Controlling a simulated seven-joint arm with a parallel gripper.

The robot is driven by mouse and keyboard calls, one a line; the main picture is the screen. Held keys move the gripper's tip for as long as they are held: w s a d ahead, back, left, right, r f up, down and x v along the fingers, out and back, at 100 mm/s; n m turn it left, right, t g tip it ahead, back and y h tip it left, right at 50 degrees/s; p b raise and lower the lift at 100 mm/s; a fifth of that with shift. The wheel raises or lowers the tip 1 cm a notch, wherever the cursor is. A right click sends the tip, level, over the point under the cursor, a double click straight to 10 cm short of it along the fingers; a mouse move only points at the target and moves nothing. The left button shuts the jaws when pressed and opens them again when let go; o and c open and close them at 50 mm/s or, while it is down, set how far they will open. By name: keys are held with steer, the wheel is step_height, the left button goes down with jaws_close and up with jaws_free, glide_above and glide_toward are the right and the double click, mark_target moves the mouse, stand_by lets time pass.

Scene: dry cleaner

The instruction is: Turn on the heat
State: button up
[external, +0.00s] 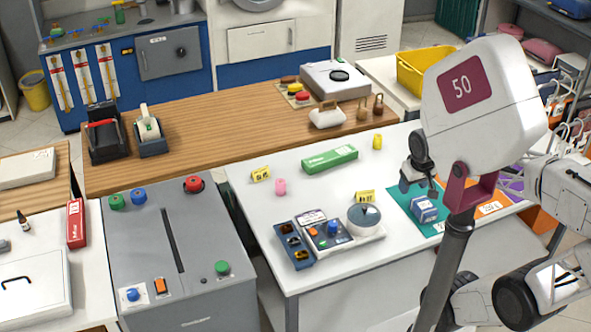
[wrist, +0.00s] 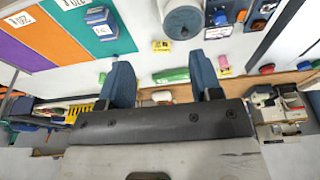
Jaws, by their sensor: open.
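A small control unit (external: 330,231) with an orange knob and a blue knob stands on the white table, next to a round grey-blue domed part (external: 365,215). In the wrist view, the domed part (wrist: 183,18) and unit (wrist: 228,12) lie at the top, beyond my fingertips. A grey machine (external: 190,250) on the left carries an orange rocker switch (external: 160,286) and coloured buttons. Which control is for heat is not readable. My gripper (wrist: 162,75) is open and empty, with two blue fingers above the table. Its fingers are not clear in the external view.
A blue tray (external: 293,244) touches or nearly touches the control unit's left side. A green box (external: 330,159), yellow tags (external: 365,196) and a blue box (external: 424,210) on a teal mat surround it. A wooden counter (external: 230,130) runs behind.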

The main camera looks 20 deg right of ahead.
steer(key=shift+w, duration=0.1)
steer(key=c, duration=0.5)
steer(key=shift+w+a+n, duration=0.35)
steer(key=shift+w+n, duration=0.05)
steer(key=shift+w, duration=0.1)
steer(key=c, duration=0.4)
steer(key=w+a+f+n, duration=0.1)
steer(key=w+a+n, duration=0.2)
steer(key=w+a+f+n+g, duration=0.1)
steer(key=w+a+n, duration=0.2)
steer(key=w, duration=0.1)
steer(key=w+a+f+n+g, duration=0.1)
steer(key=w+a+n, duration=0.1)
steer(key=w+a, duration=0.1)
steer(key=shift+w+f+n+y, duration=0.3)
steer(key=shift+w+f+n, duration=0.1)
steer(key=shift+w, duration=0.25)
jaws_close()
steer(key=w+a+f+n+g, duration=0.1)
steer(key=w+a+f+n, duration=0.3)
steer(key=a, duration=0.2)
steer(key=w+a+f+n+g, duration=0.1)
steer(key=w+a+f+n, duration=0.2)
steer(key=a, duration=0.3)
steer(key=shift+w+a+f+n, duration=0.4)
steer(key=shift+f+n, duration=0.3)
steer(key=shift+n, duration=0.1)
